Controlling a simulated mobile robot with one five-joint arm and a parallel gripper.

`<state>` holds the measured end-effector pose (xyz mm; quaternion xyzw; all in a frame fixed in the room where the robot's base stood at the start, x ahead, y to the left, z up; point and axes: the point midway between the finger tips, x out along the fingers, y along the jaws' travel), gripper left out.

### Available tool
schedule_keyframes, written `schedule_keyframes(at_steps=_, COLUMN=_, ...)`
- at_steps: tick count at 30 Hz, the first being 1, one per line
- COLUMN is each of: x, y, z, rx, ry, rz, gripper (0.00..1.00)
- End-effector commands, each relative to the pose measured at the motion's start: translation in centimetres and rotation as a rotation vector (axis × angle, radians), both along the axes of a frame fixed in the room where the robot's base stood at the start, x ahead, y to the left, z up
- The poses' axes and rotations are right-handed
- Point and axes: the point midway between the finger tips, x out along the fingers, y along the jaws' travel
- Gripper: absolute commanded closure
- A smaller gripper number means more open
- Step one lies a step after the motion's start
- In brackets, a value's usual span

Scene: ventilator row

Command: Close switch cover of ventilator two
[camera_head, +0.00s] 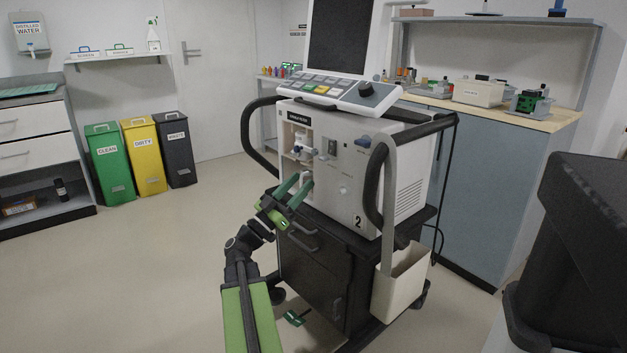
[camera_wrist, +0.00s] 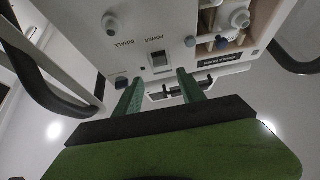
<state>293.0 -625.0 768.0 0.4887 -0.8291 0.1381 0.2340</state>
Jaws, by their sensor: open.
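Ventilator two (camera_head: 363,185) is a white unit on a dark cart, marked 2 on its side. Its power switch (camera_head: 332,147) is on the front panel; the wrist view shows the dark switch (camera_wrist: 160,62) under an upside-down POWER label. A dark-edged piece (camera_wrist: 166,91) shows between my fingers, just below the switch in that picture. It may be the raised cover, but I cannot tell for sure. My gripper (camera_head: 295,188) is open, with its green fingers in front of the panel, below and left of the switch. In the wrist view my gripper (camera_wrist: 160,82) is empty.
Knobs and ports (camera_wrist: 222,40) stick out beside the switch. Black side handles (camera_head: 376,185) curve out from the unit, and a cream bin (camera_head: 400,285) hangs on the cart's right. Free floor (camera_head: 170,270) lies to the left. A dark bulky object (camera_head: 580,260) stands at right.

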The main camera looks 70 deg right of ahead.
Motion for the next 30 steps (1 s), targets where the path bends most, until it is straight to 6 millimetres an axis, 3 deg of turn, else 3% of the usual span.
schedule_keyframes(at_steps=1, x=0.5, y=1.3, z=-1.6, rx=0.000, ry=-0.001, rz=0.003, gripper=0.53)
schedule_keyframes(at_steps=3, x=1.3, y=2.7, z=-2.6, rx=0.001, ry=-0.001, rz=0.003, gripper=0.53)
schedule_keyframes(at_steps=12, x=3.4, y=6.3, z=-4.6, rx=0.000, ry=0.000, rz=-0.001, gripper=0.53)
schedule_keyframes(at_steps=30, x=3.8, y=6.6, z=-4.3, rx=0.000, ry=0.000, rz=0.005, gripper=0.53)
